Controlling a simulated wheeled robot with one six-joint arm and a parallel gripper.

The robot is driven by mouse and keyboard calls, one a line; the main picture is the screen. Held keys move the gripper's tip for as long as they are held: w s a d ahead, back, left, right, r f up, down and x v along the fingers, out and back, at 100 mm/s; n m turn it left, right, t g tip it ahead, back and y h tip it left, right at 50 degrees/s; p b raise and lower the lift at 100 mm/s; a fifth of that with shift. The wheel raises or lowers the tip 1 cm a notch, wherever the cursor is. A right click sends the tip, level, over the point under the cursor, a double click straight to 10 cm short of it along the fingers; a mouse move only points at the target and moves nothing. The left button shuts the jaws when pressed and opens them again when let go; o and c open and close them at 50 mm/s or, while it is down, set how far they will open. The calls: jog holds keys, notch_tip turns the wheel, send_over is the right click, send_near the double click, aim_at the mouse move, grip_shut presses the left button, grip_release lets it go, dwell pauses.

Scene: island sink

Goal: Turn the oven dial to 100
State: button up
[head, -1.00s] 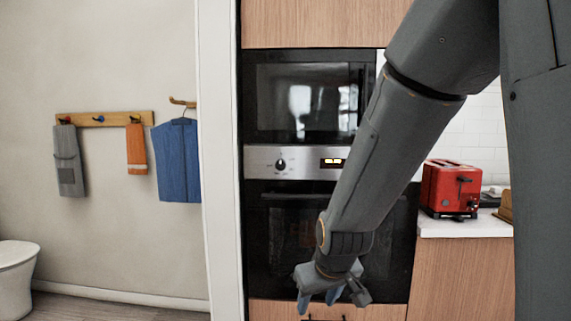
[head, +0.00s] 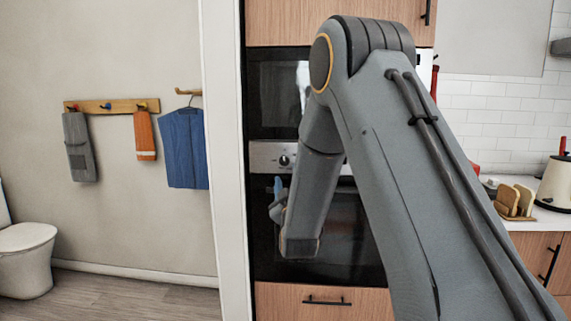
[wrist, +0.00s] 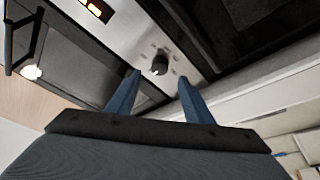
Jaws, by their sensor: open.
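The oven dial (head: 284,160) is a small dark round knob on the silver control panel (head: 262,151) of the built-in oven. In the wrist view the dial (wrist: 160,65) lies beyond my fingertips, roughly in line with the gap between them. Marks around the dial are too small to read. My gripper (head: 278,195) is open and empty, with blue fingers, a little below the dial in the head view. It also shows in the wrist view (wrist: 159,80), apart from the dial. My arm hides the right part of the panel in the head view.
The black oven door (head: 352,235) is below the panel and a dark glass-fronted appliance (head: 276,92) above it. A lit orange display (wrist: 95,7) is on the panel. A white wall edge (head: 225,150) stands close left of the oven. Open floor (head: 130,298) is at left.

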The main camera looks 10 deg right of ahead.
aim_at(285, 163)
jog(key=p+x, duration=0.1)
jog(key=x, duration=0.6)
jog(key=shift+r, duration=0.1)
jog(key=c, duration=1)
